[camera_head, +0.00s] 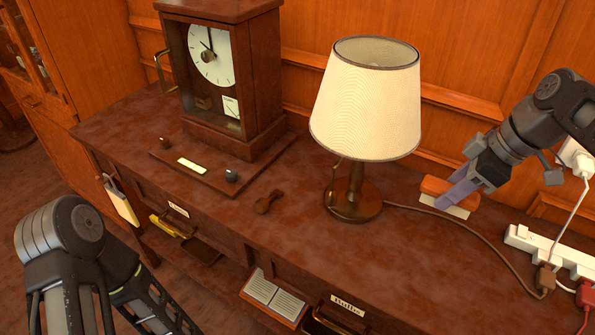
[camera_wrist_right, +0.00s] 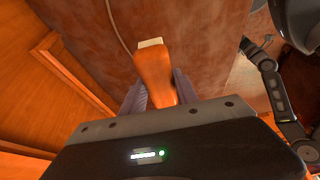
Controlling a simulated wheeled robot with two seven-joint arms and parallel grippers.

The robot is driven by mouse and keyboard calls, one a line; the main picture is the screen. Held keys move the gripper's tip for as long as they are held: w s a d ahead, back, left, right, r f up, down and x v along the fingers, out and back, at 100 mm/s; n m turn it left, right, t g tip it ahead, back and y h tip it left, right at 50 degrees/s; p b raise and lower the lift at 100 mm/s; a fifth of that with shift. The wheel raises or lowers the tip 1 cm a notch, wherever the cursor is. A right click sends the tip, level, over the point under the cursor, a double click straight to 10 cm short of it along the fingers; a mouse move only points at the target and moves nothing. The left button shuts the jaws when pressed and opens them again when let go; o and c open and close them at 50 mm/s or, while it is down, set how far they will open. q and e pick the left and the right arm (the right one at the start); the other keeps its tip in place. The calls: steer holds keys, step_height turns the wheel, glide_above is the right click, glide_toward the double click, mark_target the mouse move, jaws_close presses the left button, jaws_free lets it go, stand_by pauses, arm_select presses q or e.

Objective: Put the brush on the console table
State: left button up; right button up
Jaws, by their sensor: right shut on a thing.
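The brush has an orange-brown back (camera_head: 434,186) and a pale cream side, and is at the right of the lamp in the head view. My right gripper (camera_head: 460,193) is shut on it, with a purple-grey finger on each side. In the right wrist view the brush (camera_wrist_right: 154,75) sticks out between the fingers. The brush is over the back part of the console table (camera_head: 400,270); whether it touches the top I cannot tell. My left arm shows at the lower left, but its gripper is out of the head view.
A lamp (camera_head: 366,110) stands mid-table, its cord running right to a white power strip (camera_head: 535,248). A clock (camera_head: 225,75) stands at the back left. A small dark wooden object (camera_head: 268,201) lies near the front. The front right of the top is clear.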

steer(key=shift+s+r, duration=0.1)
steer(key=shift+s, duration=0.15)
steer(key=shift+w, duration=0.1)
steer(key=shift+f+b, duration=0.4)
steer(key=shift+f, duration=2.75)
steer(key=shift+f, duration=1.9)
steer(key=shift+f+b, duration=0.1)
steer(key=shift+b, duration=0.25)
